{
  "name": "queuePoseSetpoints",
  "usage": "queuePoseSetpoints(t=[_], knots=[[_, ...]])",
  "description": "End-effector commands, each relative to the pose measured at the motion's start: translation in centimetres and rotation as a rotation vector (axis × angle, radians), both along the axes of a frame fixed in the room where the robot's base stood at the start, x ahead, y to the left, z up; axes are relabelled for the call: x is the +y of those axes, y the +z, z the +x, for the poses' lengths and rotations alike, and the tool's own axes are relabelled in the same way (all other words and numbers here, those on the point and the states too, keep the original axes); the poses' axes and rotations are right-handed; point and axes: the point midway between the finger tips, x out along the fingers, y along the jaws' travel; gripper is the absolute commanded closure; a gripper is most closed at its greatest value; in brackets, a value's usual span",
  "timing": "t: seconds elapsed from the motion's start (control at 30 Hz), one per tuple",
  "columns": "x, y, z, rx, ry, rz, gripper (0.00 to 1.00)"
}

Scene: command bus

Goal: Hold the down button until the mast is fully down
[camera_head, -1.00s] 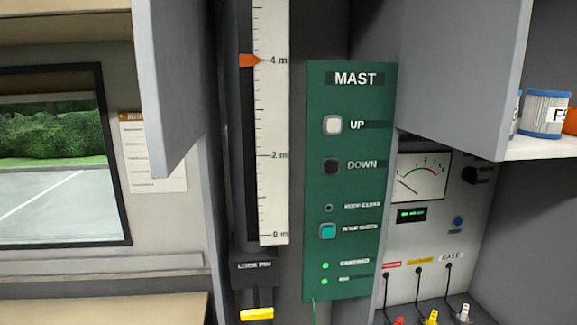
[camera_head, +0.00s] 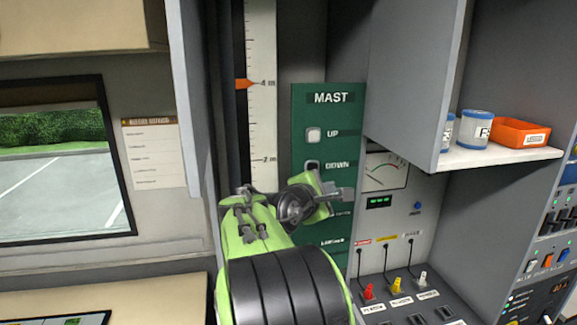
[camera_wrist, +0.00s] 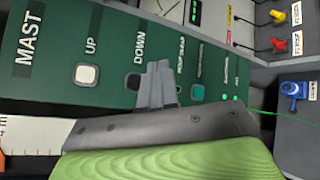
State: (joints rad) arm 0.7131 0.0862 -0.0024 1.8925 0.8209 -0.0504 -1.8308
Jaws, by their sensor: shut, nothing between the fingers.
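The green MAST panel (camera_head: 330,115) carries a white UP button (camera_head: 314,135) and, below it, a dark DOWN button (camera_head: 312,165). The mast scale (camera_head: 262,50) stands left of the panel, and its orange pointer (camera_head: 246,84) is at about 4 m. My gripper (camera_wrist: 156,66) is shut and empty in front of the panel. In the wrist view its fingertips are just beside the DOWN button (camera_wrist: 133,82), on the teal button's side. I cannot tell whether they touch the panel. In the head view my arm hides the panel's lower part and the scale's lower end.
A shelf (camera_head: 500,155) holds blue-banded jars (camera_head: 477,128) and an orange bin (camera_head: 520,135). Below are a meter (camera_head: 385,172) and coloured plugs (camera_head: 397,285). A window (camera_head: 55,165) is at left.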

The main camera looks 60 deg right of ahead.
Motion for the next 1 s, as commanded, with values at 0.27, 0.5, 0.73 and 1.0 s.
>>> queuePoseSetpoints(t=[0.27, 0.5, 0.73, 1.0], knots=[[-0.3, -0.1, 0.5, -0.003, 0.002, 0.003, 1.00], [-2.7, 0.1, 2.8, -0.004, 0.003, 0.004, 1.00], [-5.0, 0.3, 5.2, -0.003, 0.003, 0.005, 1.00], [-6.1, 0.0, 6.3, -0.005, 0.002, 0.002, 1.00]])
